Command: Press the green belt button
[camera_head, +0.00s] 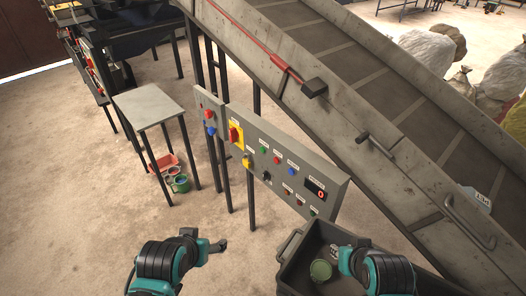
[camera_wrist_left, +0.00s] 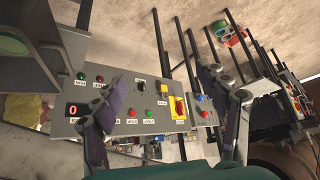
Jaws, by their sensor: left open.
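The grey control panel (camera_head: 255,140) stands in the middle of the head view, with several coloured buttons. One green button (camera_head: 264,150) is in its upper row. It also shows in the left wrist view (camera_wrist_left: 149,114), where the panel appears upside down. Another green button (camera_wrist_left: 81,75) is near the panel edge in the wrist view. Button labels are too small to read. My left gripper (camera_head: 206,239) is open and empty, in front of and apart from the panel; its fingers frame the panel in the wrist view. My right gripper (camera_head: 347,260) is over the grey bin, its fingers unclear.
The grey bin (camera_head: 289,246) holds a green round item (camera_head: 321,270). An inclined conveyor (camera_head: 370,120) rises behind the panel. A yellow plate with a red switch (camera_head: 235,134) is on the panel. A small table (camera_head: 146,105) stands left. Floor before the panel's left part is clear.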

